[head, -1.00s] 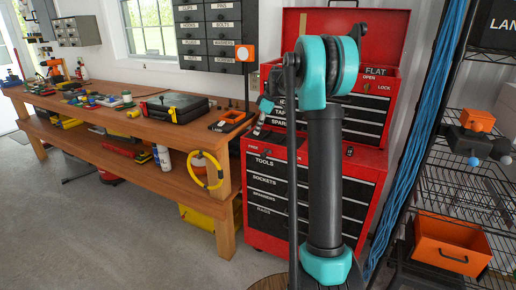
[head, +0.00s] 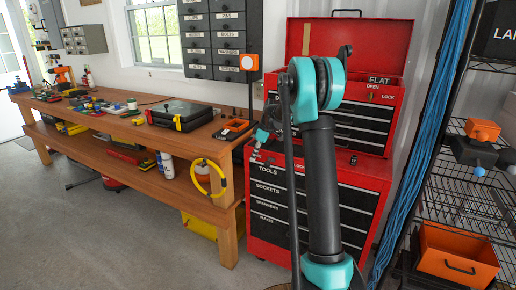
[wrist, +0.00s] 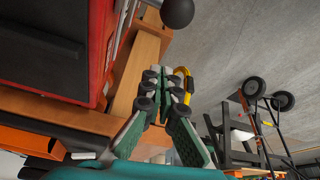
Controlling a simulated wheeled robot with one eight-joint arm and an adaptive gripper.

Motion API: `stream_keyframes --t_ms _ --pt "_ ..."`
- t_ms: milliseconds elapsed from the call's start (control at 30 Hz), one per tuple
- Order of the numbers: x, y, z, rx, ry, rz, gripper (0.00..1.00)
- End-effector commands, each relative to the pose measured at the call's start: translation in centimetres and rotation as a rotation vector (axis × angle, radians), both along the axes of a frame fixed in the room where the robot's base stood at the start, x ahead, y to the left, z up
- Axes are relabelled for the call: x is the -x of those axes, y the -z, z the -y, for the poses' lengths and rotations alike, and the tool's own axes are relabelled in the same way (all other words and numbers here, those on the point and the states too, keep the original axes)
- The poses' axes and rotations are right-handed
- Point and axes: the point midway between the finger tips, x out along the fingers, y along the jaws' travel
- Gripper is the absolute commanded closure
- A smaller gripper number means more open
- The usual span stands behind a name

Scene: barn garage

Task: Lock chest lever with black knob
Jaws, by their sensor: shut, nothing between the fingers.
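The red tool chest (head: 376,172) stands behind my arm in the head view, a drawer cabinet with a smaller chest on top. "OPEN" and "LOCK" labels show on both parts. In the wrist view a round black knob (wrist: 177,12) shows at the top edge, cut off by the frame, beside the chest's red side (wrist: 100,50). My gripper (wrist: 165,88) is shut and empty, its fingertips below the knob in the picture and apart from it. In the head view my gripper (head: 258,145) is small, at the chest's left front. My arm hides part of the chest, and the lever's setting cannot be told.
A wooden workbench (head: 195,140) with tools stands left of the chest. A yellow hose (head: 222,178) hangs at its near end. A wire shelf with an orange bin (head: 455,245) stands at the right. Grey floor (head: 110,235) is clear in front of the bench.

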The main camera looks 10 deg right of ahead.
Motion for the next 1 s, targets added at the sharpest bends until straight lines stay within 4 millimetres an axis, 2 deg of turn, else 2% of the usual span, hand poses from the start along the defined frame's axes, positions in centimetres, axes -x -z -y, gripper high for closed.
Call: stream_keyframes --t_ms 100,233,767,867,1000 --pt "0.8 0.3 1.9 0.0 0.002 0.0 1.0" --pt "1.4 0.5 3.0 0.0 0.001 0.0 1.0" --pt "1.8 0.6 3.8 0.0 0.0 0.0 1.0" --pt "2.4 0.6 4.7 0.0 0.003 0.0 1.0" --pt "3.9 0.6 6.9 0.001 0.004 0.0 1.0"
